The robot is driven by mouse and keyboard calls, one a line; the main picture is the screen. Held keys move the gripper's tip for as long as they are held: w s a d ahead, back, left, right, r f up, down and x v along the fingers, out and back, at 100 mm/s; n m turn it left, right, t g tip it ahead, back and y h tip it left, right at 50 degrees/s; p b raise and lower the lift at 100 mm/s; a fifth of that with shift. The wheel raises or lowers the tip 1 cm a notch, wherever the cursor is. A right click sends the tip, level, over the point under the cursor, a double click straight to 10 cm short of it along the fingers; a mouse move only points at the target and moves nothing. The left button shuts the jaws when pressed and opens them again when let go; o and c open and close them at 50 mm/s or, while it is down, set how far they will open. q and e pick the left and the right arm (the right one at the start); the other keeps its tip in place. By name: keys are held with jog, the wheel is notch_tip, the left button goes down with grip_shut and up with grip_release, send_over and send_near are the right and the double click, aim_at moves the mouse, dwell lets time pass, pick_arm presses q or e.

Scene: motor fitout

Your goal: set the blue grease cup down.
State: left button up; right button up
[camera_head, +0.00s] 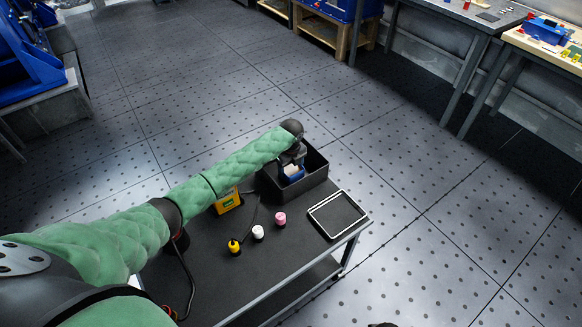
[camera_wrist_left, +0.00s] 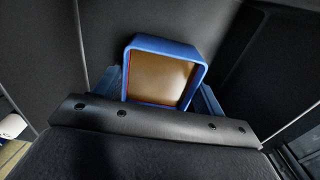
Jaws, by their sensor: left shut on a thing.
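My left gripper (camera_head: 290,163) reaches down over the black open bin (camera_head: 313,183) at the far end of the dark cart top. It is shut on the blue grease cup (camera_head: 294,176), which shows inside the bin's outline. In the left wrist view the cup (camera_wrist_left: 165,70) has a squarish blue rim and a tan inside, and sits between the fingers. Dark surfaces surround it there. I cannot tell whether the cup touches the bin floor. My right gripper is not in view.
Workbenches (camera_head: 480,15) stand far right. The floor around is clear.

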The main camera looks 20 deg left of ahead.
aim_at(291, 174)
pick_arm(q)
jog(key=shift+f, duration=0.1)
jog(key=o, duration=1)
jog(key=shift+c, duration=0.2)
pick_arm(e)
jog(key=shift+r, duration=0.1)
pick_arm(q)
jog(key=shift+r, duration=0.45)
notch_tip(291, 174, up, 11)
jog(key=b, duration=0.2)
jog(key=shift+r, duration=0.2)
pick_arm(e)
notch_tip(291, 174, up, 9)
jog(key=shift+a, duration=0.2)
